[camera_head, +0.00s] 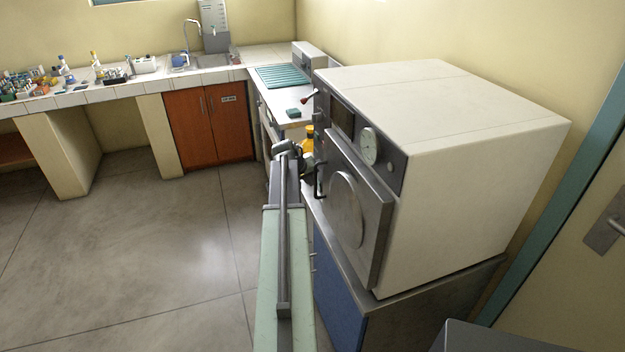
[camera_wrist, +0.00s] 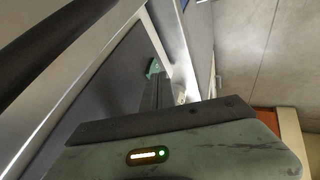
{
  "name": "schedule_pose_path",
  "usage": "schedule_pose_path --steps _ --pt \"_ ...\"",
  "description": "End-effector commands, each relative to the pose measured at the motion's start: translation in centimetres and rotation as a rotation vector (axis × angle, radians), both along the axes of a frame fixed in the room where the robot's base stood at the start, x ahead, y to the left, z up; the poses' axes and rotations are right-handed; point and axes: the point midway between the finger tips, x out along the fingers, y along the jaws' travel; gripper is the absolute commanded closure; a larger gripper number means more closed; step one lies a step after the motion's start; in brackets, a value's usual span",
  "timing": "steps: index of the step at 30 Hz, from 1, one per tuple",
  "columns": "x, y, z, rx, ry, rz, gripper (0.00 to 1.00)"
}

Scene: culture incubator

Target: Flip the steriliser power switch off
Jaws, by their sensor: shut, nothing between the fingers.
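The steriliser (camera_head: 460,150) is a large white box with a dark grey front, standing on a cabinet at the right in the head view. Its front carries a round dial (camera_head: 369,146), a dark panel (camera_head: 342,117) and a door (camera_head: 360,215). I cannot make out the power switch for certain in either view. My gripper (camera_head: 309,163) is at the far end of my arm, close by the left edge of the steriliser's front. It is shut and empty. In the wrist view its dark fingers (camera_wrist: 158,95) point along a grey panel; whether they touch it I cannot tell.
A black door handle (camera_head: 319,182) is close to my gripper. A yellow bottle (camera_head: 308,138) stands behind it. Beyond are a green block (camera_head: 293,113), a teal ribbed mat (camera_head: 283,77) and a sink (camera_head: 196,62). The floor (camera_head: 150,260) to the left is clear.

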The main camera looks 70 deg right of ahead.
Motion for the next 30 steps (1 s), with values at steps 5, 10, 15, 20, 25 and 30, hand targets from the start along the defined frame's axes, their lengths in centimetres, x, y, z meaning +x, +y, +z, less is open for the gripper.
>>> schedule_pose_path --steps 5,10,15,20,25,30 --pt "0.7 1.8 3.5 -0.008 -0.006 0.009 1.0" --pt "0.8 2.7 4.2 -0.005 -0.005 0.008 1.0" --pt "1.0 2.8 3.9 -0.003 -0.004 0.009 1.0" --pt "1.0 2.9 3.9 -0.003 -0.004 0.01 1.0" --pt "1.3 3.0 3.9 -0.002 -0.004 0.014 1.0" --pt "7.5 5.5 4.1 -0.002 -0.004 0.1 1.0"
